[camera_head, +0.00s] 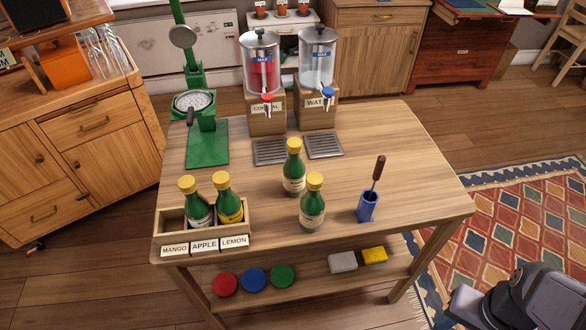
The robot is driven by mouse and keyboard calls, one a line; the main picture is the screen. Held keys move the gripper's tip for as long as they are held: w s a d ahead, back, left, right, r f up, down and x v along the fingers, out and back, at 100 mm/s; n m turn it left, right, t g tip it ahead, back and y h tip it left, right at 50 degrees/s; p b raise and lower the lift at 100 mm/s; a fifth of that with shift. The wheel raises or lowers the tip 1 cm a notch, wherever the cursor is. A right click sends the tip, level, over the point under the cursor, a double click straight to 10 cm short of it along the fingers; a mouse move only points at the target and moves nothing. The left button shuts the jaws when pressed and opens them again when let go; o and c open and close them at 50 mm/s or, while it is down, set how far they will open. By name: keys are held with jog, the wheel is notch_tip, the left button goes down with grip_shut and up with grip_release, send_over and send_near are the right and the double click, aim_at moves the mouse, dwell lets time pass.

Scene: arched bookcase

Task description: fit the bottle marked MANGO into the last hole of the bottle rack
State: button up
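The bottle rack (249,215) is a wooden box at the table's front left, with front tags MANGO, APPLE and LEMON. Two dark green bottles with yellow caps stand upright in it, one in the middle (195,200) and one at the right, with a yellowish label (227,197). The left hole (172,219), behind the MANGO tag, looks empty. Two similar bottles stand loose on the table, one farther back (293,168) and one nearer the front (312,203). Their label words are too small to read, so I cannot tell which is MANGO.
A blue holder (367,206) with a brown-handled tool stands right of the loose bottles. Two drink dispensers (262,75) (317,70), drip trays (270,152) and a green press (207,143) stand behind. Bare tabletop (265,205) lies between rack and front bottle.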

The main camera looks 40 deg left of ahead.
jog(key=c, duration=0.3)
